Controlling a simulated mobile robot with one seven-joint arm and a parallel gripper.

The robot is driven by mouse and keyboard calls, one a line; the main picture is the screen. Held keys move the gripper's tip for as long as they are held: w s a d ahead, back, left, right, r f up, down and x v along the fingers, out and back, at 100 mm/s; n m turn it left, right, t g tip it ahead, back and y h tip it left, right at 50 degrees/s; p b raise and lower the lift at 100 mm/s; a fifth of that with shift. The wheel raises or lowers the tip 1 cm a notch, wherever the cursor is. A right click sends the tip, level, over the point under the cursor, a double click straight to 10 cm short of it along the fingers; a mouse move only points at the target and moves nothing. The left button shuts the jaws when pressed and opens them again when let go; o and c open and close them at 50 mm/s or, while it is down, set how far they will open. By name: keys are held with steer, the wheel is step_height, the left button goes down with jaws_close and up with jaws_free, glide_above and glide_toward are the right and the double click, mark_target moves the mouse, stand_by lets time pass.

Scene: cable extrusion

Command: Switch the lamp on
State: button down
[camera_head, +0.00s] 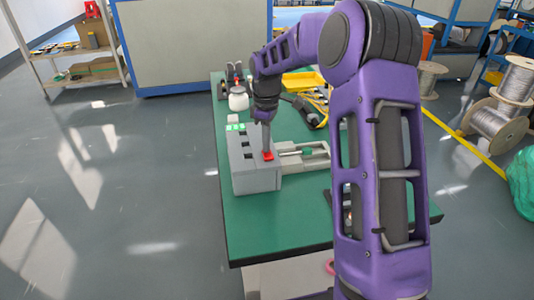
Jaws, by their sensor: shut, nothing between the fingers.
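A grey box (256,178) stands near the left edge of the green table. A red button or switch (268,156) sits on its top, near the right side. Pale green and white squares (235,127) show at the back of the box. My gripper (267,148) points down, shut and empty, with its tips right at the red part. I cannot tell whether they touch it. I cannot make out for sure which thing is the lamp.
The green table (270,235) is clear at its front left. A grey slide-like fixture (305,158) adjoins the box on the right. A white round jar (238,101), a yellow tray (302,84) and tools lie behind. My arm hides the table's right part.

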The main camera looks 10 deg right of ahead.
step_height(320, 180, up, 7)
steer(key=p, duration=0.5)
steer(key=shift+p, duration=0.4)
